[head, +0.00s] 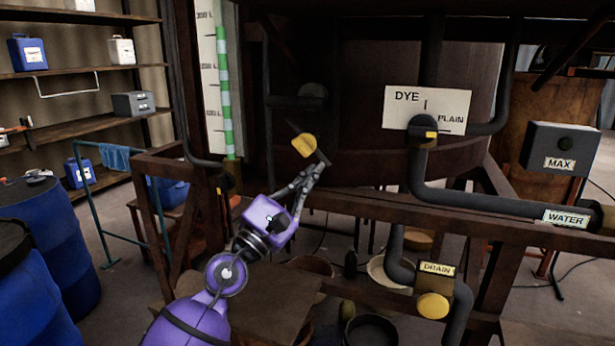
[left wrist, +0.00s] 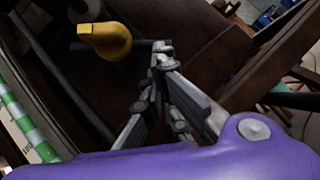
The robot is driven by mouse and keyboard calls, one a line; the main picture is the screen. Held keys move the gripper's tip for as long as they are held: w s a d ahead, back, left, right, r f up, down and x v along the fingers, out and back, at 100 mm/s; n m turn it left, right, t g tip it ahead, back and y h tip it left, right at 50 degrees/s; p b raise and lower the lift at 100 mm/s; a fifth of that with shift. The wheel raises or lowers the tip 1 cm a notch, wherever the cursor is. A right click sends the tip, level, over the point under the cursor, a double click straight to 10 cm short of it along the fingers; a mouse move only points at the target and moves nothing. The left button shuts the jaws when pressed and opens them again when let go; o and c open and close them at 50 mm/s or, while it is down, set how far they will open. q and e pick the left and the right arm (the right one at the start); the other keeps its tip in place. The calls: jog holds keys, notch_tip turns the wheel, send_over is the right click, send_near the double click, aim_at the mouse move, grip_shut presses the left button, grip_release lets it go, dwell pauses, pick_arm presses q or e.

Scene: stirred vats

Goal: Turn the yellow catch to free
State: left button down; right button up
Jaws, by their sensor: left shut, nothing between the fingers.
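The yellow catch (head: 304,145) is a rounded yellow knob on the dark front of the vat, near the middle of the head view. It also shows in the left wrist view (left wrist: 108,40), at the upper left, with a dark bar running from it toward the fingertips. My left gripper (head: 317,167) is shut and empty, its fingertips just below and to the right of the catch. In the left wrist view the closed fingertips (left wrist: 161,54) are right of the knob, by the dark bar. I cannot tell whether they touch it. My right gripper is not in view.
A wooden rail (head: 420,220) crosses the vat's front. A DYE/PLAIN plate (head: 400,100), a grey pipe (head: 470,197) and a yellow DRAIN knob (head: 433,306) are to the right. Blue drums (head: 65,240) stand at left. A green-banded level gauge (head: 223,90) rises left of the catch.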

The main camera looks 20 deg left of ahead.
pick_arm(q)
jog(key=shift+d+r+n+t+y+p, duration=0.1)
jog(key=shift+d+n+t+y+p, duration=0.2)
jog(key=shift+n+y, duration=0.5)
jog(key=shift+d+r+n+t+y+p, duration=0.1)
jog(key=shift+d+n+t+y+p, duration=0.25)
jog(key=shift+n, duration=0.8)
jog(key=shift+d+r+n+t+y+p, duration=0.15)
jog(key=shift+d+n+t+y, duration=0.25)
jog(key=shift+n+y, duration=0.45)
jog(key=shift+s+d+r+n+t+y+p, duration=0.1)
jog(key=shift+d+n+t+y+p, duration=0.15)
jog(key=shift+n+y, duration=0.6)
jog(key=shift+w+d+r+n+t+y+p, duration=0.15)
jog(key=shift+d+n+y, duration=0.25)
jog(key=shift+n, duration=0.9)
jog(key=shift+s+d+r+n+t+y+p, duration=0.1)
jog(key=shift+s+d+n+y+p, duration=0.1)
jog(key=shift+n+y, duration=0.7)
dwell(2.1)
